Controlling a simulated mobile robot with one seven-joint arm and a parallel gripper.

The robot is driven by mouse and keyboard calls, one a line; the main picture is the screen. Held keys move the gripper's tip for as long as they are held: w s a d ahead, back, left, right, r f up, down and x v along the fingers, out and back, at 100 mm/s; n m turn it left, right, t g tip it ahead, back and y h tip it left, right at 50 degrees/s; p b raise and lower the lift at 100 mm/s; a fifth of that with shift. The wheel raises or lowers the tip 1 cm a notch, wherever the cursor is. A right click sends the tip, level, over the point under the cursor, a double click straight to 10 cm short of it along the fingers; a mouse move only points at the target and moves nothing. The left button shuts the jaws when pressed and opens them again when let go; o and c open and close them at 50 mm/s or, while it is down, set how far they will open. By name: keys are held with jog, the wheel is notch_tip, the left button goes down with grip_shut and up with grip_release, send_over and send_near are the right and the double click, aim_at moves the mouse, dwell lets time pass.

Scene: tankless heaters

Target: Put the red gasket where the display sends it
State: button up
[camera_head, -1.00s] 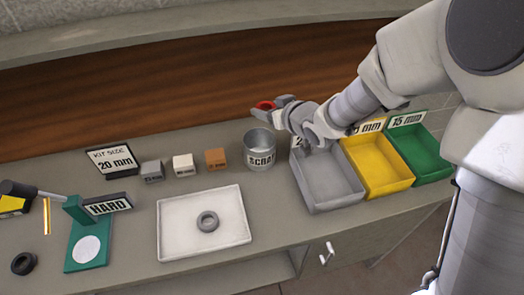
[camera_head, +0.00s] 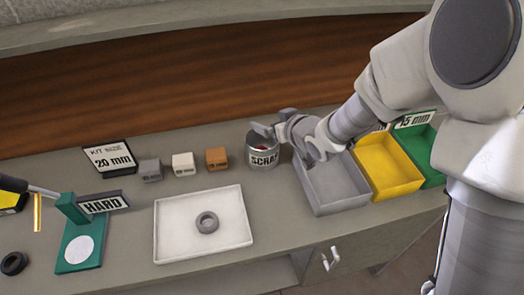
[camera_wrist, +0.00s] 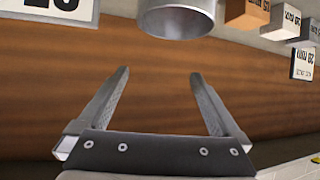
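The red gasket (camera_head: 263,149) shows as a bit of red inside the grey scrap can (camera_head: 263,157); most of it is hidden by the can's wall. The can also shows at the top of the wrist view (camera_wrist: 176,22). My gripper (camera_head: 272,124) is just above and behind the can's rim. In the wrist view my gripper (camera_wrist: 159,74) has its fingers wide apart with nothing between them. The display (camera_head: 103,202) on the green tester (camera_head: 80,245) reads HARD. The kit size sign (camera_head: 110,158) reads 20 mm.
Grey (camera_head: 332,208), yellow (camera_head: 388,184) and green (camera_head: 424,175) bins stand to the right. A white tray (camera_head: 175,240) with a grey ring (camera_head: 207,222) lies in front. Grey, white and orange blocks stand left of the can. A black ring (camera_head: 14,263) lies at far left.

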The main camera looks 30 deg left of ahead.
jog(key=v, duration=1.7)
jog(key=shift+d, duration=0.2)
jog(key=shift+s, duration=0.1)
